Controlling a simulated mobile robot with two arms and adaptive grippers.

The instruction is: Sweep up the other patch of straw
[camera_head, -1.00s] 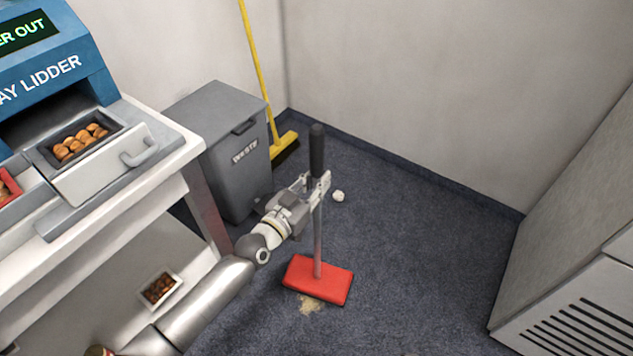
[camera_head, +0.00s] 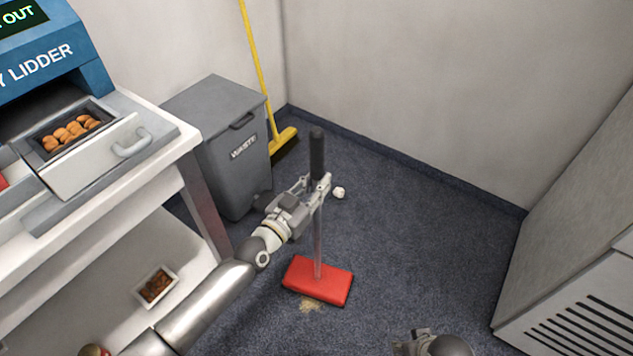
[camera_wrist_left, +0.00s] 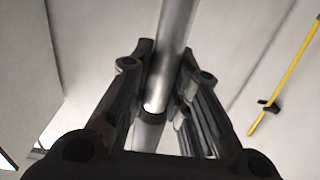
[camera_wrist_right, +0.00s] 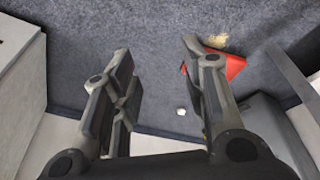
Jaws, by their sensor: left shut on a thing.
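A small patch of pale straw (camera_head: 312,306) lies on the dark carpet, at the near edge of a red long-handled tool, which looks like a dustpan (camera_head: 318,282). The straw (camera_wrist_right: 217,41) and part of the red head (camera_wrist_right: 235,66) also show in the right wrist view. My left gripper (camera_head: 320,187) is shut on the tool's grey shaft, below its black grip; the shaft (camera_wrist_left: 172,45) runs between the fingers in the left wrist view. The tool stands upright on the floor. My right gripper (camera_wrist_right: 155,75) is open and empty. A yellow broom (camera_head: 258,75) leans in the corner.
A grey waste bin (camera_head: 225,150) stands beside the white workbench (camera_head: 150,185) at left. A small white lump (camera_head: 338,192) lies on the carpet behind the tool. A vented grey cabinet (camera_head: 565,300) stands at right. The carpet between tool and cabinet is clear.

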